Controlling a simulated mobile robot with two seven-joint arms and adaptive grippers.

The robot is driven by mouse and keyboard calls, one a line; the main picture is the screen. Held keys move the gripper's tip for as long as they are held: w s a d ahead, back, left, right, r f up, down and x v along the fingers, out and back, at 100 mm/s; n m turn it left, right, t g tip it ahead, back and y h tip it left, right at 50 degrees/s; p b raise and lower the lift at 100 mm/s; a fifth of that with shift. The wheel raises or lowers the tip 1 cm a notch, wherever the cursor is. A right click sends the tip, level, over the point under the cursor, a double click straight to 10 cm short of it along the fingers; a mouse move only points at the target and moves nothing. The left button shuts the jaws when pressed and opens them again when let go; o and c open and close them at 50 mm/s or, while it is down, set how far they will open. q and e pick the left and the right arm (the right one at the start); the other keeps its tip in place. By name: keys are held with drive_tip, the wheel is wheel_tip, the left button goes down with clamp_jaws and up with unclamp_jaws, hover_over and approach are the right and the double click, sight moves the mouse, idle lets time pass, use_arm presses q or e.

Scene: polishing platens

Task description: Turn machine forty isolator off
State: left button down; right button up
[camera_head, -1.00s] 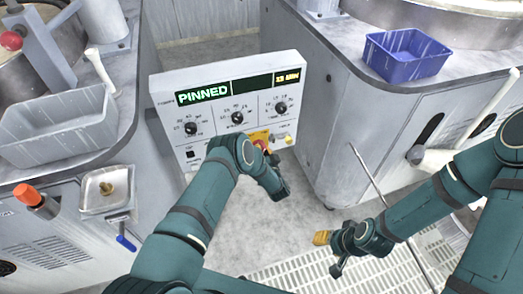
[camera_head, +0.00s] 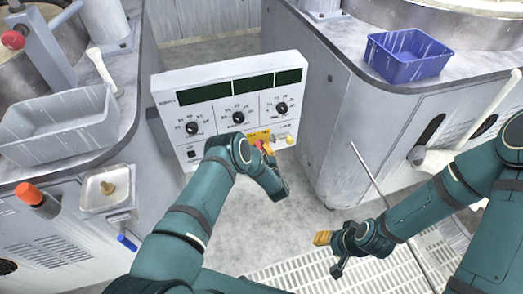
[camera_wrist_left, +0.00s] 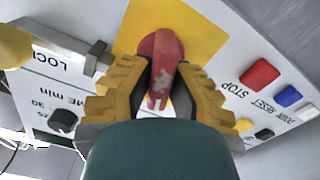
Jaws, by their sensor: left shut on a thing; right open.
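The control panel (camera_head: 225,90) stands between two machines, and its display windows (camera_head: 205,95) are dark. A red rotary isolator handle (camera_wrist_left: 162,65) sits on a yellow plate (camera_wrist_left: 200,22) low on the panel's face. My left gripper (camera_wrist_left: 158,85) is shut on the red handle, with yellow fingertips on either side of it. In the head view my left gripper (camera_head: 262,150) partly covers the handle and plate. My right gripper (camera_head: 328,252) is open and empty over the floor at the right, away from the panel.
A grey tray (camera_head: 60,125) rests on the left machine, and a blue bin (camera_head: 407,58) on the right one. The panel also has dark knobs (camera_head: 238,117), a yellow knob (camera_wrist_left: 14,46) and a red stop button (camera_wrist_left: 259,74). A thin rod (camera_head: 368,165) leans near my right arm.

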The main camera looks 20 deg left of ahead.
use_arm(q)
drive_tip(key=n, duration=0.4)
drive_tip(key=shift+a+n, duration=0.15)
drive_tip(key=shift+n, duration=0.25)
idle(0.4)
drive_tip(key=c, duration=0.9)
unclamp_jaws()
drive_tip(key=v, duration=1.2)
